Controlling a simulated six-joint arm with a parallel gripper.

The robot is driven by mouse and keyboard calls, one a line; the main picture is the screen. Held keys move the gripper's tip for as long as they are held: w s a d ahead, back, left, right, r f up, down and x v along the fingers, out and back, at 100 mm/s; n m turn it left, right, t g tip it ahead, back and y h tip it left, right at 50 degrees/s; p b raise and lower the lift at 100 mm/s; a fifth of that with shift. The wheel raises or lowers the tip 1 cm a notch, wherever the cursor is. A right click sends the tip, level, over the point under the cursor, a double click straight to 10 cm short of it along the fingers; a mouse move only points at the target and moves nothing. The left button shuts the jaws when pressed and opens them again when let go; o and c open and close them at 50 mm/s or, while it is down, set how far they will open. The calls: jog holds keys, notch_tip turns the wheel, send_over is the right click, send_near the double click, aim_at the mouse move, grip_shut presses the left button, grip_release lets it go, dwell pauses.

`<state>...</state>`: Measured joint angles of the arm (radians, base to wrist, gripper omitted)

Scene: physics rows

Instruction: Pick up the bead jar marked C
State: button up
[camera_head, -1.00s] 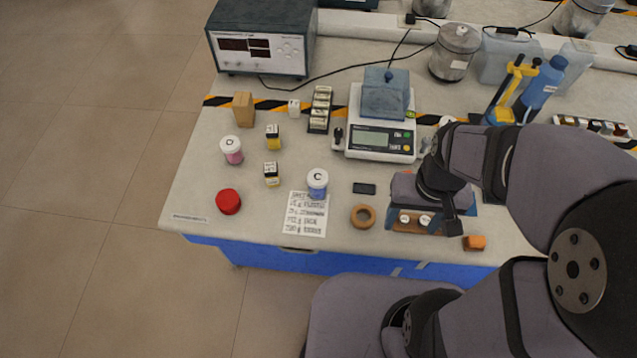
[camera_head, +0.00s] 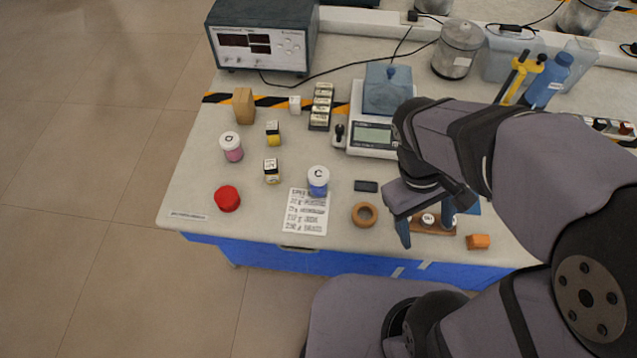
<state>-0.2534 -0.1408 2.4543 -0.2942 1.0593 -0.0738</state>
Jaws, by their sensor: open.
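The bead jar marked C (camera_head: 318,182) has a white lid with a black C and blue beads in its clear body. It stands upright at the upper edge of a printed paper sheet (camera_head: 306,214). Another jar (camera_head: 231,147), with pink beads and a white lid lettered D or O, stands to its upper left. My gripper (camera_head: 427,232) is open and empty. It is to the right of jar C, apart from it, over the wooden block with small white-topped pieces (camera_head: 436,227), which it partly hides.
A wooden ring (camera_head: 364,214) and a dark flat block (camera_head: 366,186) lie between jar C and my gripper. A red lid (camera_head: 227,198) and small bottles (camera_head: 271,171) are left. A balance (camera_head: 372,138) stands behind. The table's front edge is close.

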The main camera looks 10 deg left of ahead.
jog(key=w+d+f+n+h+b, duration=0.1)
jog(key=f+n+h+b, duration=0.1)
jog(key=n+h, duration=0.25)
notch_tip(320, 180, up, 4)
jog(key=n+t+y+b, duration=0.3)
jog(key=n+t+b, duration=0.3)
jog(key=n+t, duration=1.5)
send_over(322, 171)
jog(key=a+r+v, duration=0.1)
jog(key=v, duration=0.4)
jog(key=n+g, duration=0.2)
jog(key=f, duration=1.4)
jog(key=shift+w+d+p, duration=0.1)
jog(key=shift+d+p, duration=0.25)
jog(key=shift+p+x, duration=1.05)
jog(key=shift+x, duration=1.9)
jog(key=shift+w+d, duration=0.1)
jog(key=shift+w, duration=0.6)
jog(key=c, duration=1.2)
